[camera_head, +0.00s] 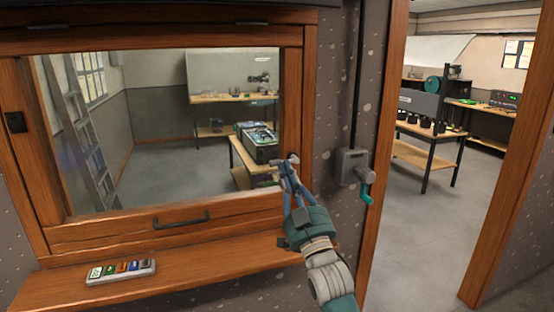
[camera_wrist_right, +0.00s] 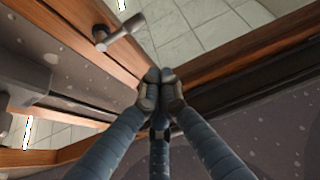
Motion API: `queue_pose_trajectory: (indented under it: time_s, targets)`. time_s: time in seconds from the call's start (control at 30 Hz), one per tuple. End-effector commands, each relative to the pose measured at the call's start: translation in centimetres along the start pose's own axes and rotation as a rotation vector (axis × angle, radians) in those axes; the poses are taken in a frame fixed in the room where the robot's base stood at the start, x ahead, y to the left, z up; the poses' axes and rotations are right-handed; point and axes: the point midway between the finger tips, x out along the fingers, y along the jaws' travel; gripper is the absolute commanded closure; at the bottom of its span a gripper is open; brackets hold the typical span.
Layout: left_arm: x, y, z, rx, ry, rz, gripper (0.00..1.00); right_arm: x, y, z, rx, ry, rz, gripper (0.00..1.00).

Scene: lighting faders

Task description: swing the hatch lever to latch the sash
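The sash (camera_head: 165,222) is a wooden-framed window pane with a dark pull handle (camera_head: 181,220) on its lower rail; it looks lowered in its frame. The hatch lever (camera_wrist_right: 122,32) is a small metal handle on a round pivot, on the wooden frame in the right wrist view. In the head view the lever is mostly hidden behind my right fingertips, at the frame's right side. My right gripper (camera_head: 287,165) points up at that spot. In the wrist view its fingertips (camera_wrist_right: 160,84) are together with nothing between them, apart from the lever in the picture. My left gripper is not in view.
A wooden ledge (camera_head: 205,262) below the sash carries a small box with coloured buttons (camera_head: 121,271). An open doorway with clear floor (camera_head: 425,215) lies farther right.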

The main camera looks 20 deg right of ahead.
Motion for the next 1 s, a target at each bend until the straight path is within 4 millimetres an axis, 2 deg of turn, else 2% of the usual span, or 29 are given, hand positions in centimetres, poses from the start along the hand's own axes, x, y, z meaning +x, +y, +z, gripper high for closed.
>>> queue_pose_trajectory:
  time_s: [0.03, 0.1, 0.33, 0.37, 0.43, 0.6, 1.0]
  targets:
    - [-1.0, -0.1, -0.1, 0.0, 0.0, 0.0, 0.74, 1.4, 0.0, -0.5, 0.001, 0.001, 0.0, 1.0]
    - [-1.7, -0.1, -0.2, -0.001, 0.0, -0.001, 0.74, 3.0, 0.0, -0.7, 0.001, 0.002, 0.0, 1.0]
    - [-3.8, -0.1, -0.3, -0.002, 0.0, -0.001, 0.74, 7.8, 0.0, -0.5, 0.001, 0.001, 0.0, 1.0]
    - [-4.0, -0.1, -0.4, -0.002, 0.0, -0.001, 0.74, 8.0, 0.0, -0.1, 0.001, -0.003, 0.0, 1.0]
    - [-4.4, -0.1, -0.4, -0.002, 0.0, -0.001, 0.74, 7.1, -0.1, 1.5, 0.002, -0.007, 0.0, 1.0]
    - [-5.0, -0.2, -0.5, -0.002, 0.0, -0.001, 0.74, 6.5, 0.0, 3.1, 0.001, -0.002, 0.0, 1.0]
    - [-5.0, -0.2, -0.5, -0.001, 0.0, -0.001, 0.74, 6.1, 0.0, 3.8, 0.0, 0.0, 0.0, 1.0]
